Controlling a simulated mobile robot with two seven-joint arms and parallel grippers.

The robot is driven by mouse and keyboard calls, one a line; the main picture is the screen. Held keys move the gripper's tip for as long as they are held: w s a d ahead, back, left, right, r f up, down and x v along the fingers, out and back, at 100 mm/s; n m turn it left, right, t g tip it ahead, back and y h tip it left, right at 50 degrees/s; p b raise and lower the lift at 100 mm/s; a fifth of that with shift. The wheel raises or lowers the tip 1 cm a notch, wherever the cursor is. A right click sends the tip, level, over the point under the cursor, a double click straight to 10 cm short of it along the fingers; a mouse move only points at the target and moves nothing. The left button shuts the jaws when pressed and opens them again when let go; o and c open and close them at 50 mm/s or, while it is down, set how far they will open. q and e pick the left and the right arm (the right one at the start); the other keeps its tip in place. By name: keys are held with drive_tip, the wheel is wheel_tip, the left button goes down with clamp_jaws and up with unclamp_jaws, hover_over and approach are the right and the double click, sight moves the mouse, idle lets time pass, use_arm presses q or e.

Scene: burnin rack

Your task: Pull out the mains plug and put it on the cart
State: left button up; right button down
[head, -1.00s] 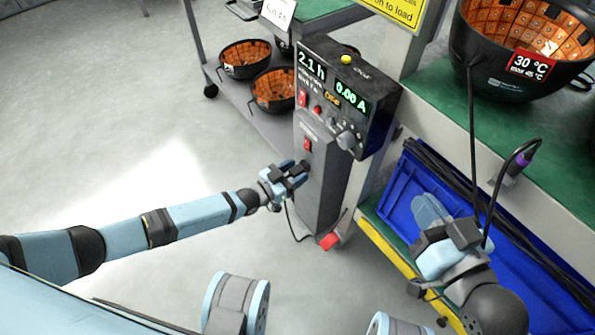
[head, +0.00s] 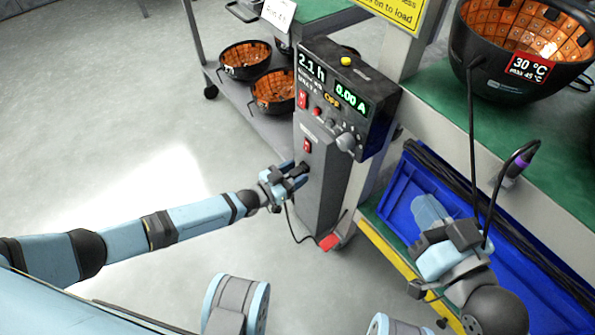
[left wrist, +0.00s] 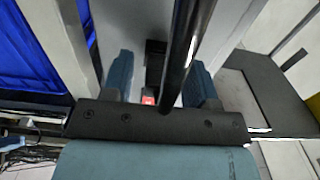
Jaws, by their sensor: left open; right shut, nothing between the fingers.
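My left gripper (head: 293,175) is open at the side of the grey column under the black control unit (head: 345,97). A dark piece at its fingertips looks like the mains plug (head: 302,168), but the fingers partly hide it; I cannot tell how far it is seated. A black cord (head: 289,218) hangs below the gripper to the floor. In the left wrist view a thick black cord (left wrist: 185,55) runs between the open fingers. The cart (head: 228,92) stands behind, left of the column. My right gripper (head: 445,240) is shut and empty over the blue bin (head: 400,205).
Black bowls with orange linings (head: 245,60) sit on the cart's lower shelf. A larger bowl (head: 520,45) stands on the green bench (head: 440,95) at right. A red block (head: 330,241) is at the column's foot. The floor at left is clear.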

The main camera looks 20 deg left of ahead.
use_arm(q)
clamp_jaws()
drive_tip(key=p+v, duration=0.2)
drive_tip(key=v, duration=0.4)
idle(1.2)
idle(0.5)
